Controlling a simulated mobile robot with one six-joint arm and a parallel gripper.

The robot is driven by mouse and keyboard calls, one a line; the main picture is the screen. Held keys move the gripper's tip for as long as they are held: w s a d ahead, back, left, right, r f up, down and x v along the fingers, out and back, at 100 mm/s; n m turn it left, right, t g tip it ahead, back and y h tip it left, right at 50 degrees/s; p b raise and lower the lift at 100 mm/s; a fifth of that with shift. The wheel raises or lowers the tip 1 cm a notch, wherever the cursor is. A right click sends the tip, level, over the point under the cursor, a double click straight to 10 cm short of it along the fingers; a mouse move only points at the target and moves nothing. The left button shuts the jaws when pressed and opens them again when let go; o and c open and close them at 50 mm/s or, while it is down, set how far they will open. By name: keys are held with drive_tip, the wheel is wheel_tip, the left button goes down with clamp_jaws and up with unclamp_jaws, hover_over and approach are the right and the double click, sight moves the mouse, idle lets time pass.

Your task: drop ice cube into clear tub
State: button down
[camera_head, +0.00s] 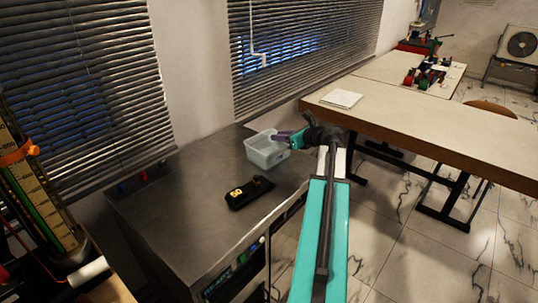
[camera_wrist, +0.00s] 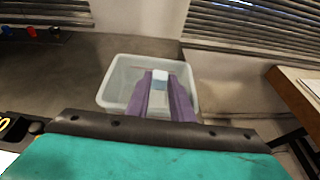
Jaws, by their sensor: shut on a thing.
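The clear tub (camera_head: 264,152) stands on the grey metal worktop near its back right corner, below the window blinds. In the wrist view the tub (camera_wrist: 116,86) lies behind and below my gripper (camera_wrist: 160,82). My gripper's purple fingers are shut on a small pale blue ice cube (camera_wrist: 160,76), which shows between the fingertips over the tub's opening. In the head view my gripper (camera_head: 283,137) is at the tub's upper right edge, and the ice cube is too small to make out there. How high the cube is above the tub's floor I cannot tell.
A black device with a yellow "50" label (camera_head: 249,193) lies on the grey metal worktop (camera_head: 180,200) in front of the tub. A long wooden table (camera_head: 430,132) stands to the right. A graduated column (camera_head: 40,195) stands at the far left.

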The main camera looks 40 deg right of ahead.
drive_tip(key=c, duration=1.5)
unclamp_jaws()
drive_tip(key=b+v, duration=0.1)
drive_tip(key=v, duration=1.3)
drive_tip(key=shift+w, duration=0.1)
